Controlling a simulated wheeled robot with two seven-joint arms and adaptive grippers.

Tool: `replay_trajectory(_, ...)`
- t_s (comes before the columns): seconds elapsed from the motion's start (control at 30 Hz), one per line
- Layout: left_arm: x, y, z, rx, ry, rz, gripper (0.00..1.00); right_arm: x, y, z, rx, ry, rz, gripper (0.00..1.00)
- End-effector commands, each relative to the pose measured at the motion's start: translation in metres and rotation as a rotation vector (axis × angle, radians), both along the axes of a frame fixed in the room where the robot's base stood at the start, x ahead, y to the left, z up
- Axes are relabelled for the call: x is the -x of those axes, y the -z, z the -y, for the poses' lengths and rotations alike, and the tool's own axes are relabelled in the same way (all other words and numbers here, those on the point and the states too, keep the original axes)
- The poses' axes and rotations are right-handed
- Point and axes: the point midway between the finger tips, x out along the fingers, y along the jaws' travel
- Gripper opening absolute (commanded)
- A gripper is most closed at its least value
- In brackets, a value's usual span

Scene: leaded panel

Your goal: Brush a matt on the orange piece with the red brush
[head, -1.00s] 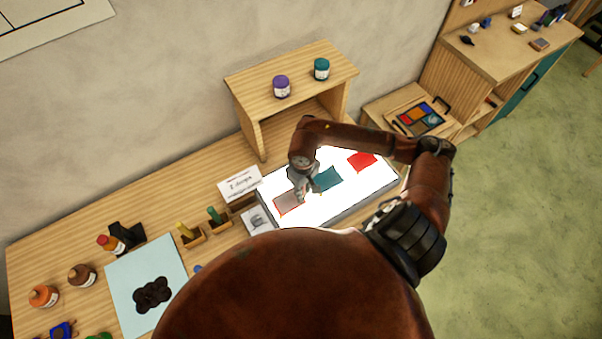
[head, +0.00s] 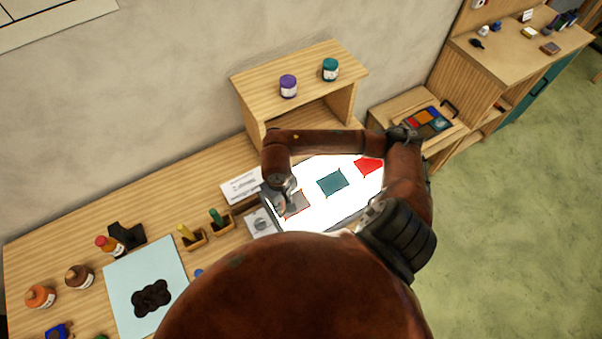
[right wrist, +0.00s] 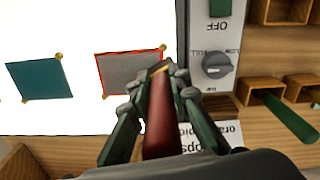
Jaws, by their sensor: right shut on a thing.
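My right gripper (head: 285,206) is shut on the red brush, whose dark red handle (right wrist: 159,125) lies between the fingers in the right wrist view. The brush tip is at the edge of a square piece with a grey face and orange-red edges (head: 297,203); whether it touches cannot be told. That piece also shows in the right wrist view (right wrist: 128,74) and appears to be the orange piece under a grey coat. It lies on the bright light box (head: 322,214), beside a teal piece (head: 333,183) and a red piece (head: 369,165). My left gripper is out of view.
A control panel with a dial (right wrist: 217,65) edges the light box. Brush holders (head: 218,222), a label card (head: 241,186) and a blue mat (head: 120,262) lie left. A wooden shelf (head: 300,60) with two jars stands behind.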

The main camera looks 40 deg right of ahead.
Motion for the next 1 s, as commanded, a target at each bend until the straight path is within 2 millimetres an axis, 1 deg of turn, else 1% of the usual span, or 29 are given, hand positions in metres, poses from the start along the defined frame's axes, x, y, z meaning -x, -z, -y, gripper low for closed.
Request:
replay_trajectory(0.03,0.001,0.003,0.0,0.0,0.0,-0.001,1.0,0.001,0.001,-0.004,-0.001,0.001,0.001,0.0)
replay_trajectory(0.1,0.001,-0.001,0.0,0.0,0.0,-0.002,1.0,0.001,-0.006,-0.002,0.001,0.005,0.001,0.0)
replay_trajectory(0.17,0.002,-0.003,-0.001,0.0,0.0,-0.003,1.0,0.0,-0.021,-0.001,0.001,0.005,0.006,0.0)
replay_trajectory(0.7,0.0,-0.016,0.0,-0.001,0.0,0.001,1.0,0.003,-0.068,0.002,0.002,0.014,0.002,0.0)
replay_trajectory(0.83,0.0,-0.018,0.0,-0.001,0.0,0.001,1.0,0.004,-0.076,0.002,0.0,0.014,0.001,0.0)
replay_trajectory(1.0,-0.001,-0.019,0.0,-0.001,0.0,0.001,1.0,0.004,-0.08,0.002,0.0,0.015,0.001,0.0)
